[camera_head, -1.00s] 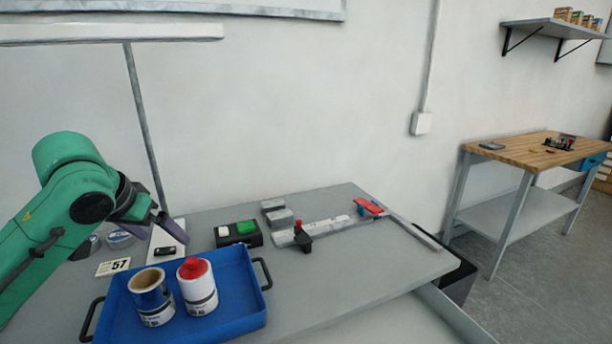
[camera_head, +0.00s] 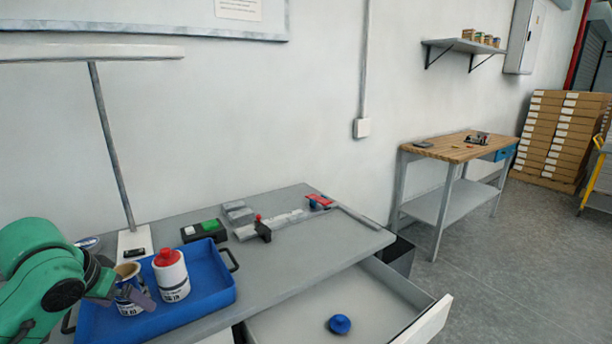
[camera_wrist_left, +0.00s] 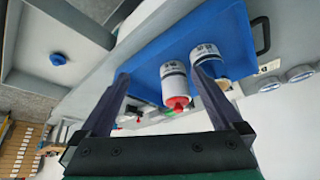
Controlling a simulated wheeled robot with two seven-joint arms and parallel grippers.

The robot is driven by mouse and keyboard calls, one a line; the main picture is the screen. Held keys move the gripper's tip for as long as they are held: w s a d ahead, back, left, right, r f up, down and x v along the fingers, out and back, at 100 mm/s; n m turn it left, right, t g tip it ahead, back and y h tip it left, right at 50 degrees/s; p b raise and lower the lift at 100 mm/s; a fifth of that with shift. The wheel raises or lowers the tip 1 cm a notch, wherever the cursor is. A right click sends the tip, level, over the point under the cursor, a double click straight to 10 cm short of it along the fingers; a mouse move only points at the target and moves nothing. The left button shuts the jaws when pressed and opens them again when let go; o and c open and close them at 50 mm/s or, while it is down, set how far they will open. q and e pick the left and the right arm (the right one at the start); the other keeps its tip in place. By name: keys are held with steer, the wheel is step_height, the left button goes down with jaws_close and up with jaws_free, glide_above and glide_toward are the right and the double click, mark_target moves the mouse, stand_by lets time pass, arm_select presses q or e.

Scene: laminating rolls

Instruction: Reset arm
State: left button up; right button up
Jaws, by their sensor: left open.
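Nothing appears gripped. My right gripper is in neither view.
The grey bench (camera_head: 300,250) holds a green-and-white button box (camera_head: 203,231) and a cutting fixture (camera_head: 270,226). An open drawer (camera_head: 385,310) at the front right holds a blue knob-like piece (camera_head: 340,324). A lamp post (camera_head: 112,150) rises behind the tray. A wooden workbench (camera_head: 455,147) stands farther right.

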arm_select(q)
steer(key=s+d+f+m+g, duration=0.1)
steer(key=s+d+f, duration=0.25)
steer(key=f, duration=0.45)
steer(key=s+d+f+m, duration=0.15)
steer(key=d+f, duration=0.25)
steer(key=f, duration=0.5)
steer(key=s+d+f, duration=0.6)
steer(key=s, duration=0.3)
step_height(320, 180, down, 21)
steer(key=s+g, duration=0.2)
steer(key=s+a+f+g+p, duration=0.1)
steer(key=s+a+f, duration=0.2)
steer(key=s+f, duration=1.2)
steer(key=s, duration=0.2)
steer(key=shift+s+f, duration=0.4)
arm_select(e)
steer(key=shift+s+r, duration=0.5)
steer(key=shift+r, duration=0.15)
arm_select(q)
steer(key=shift+a, duration=0.1)
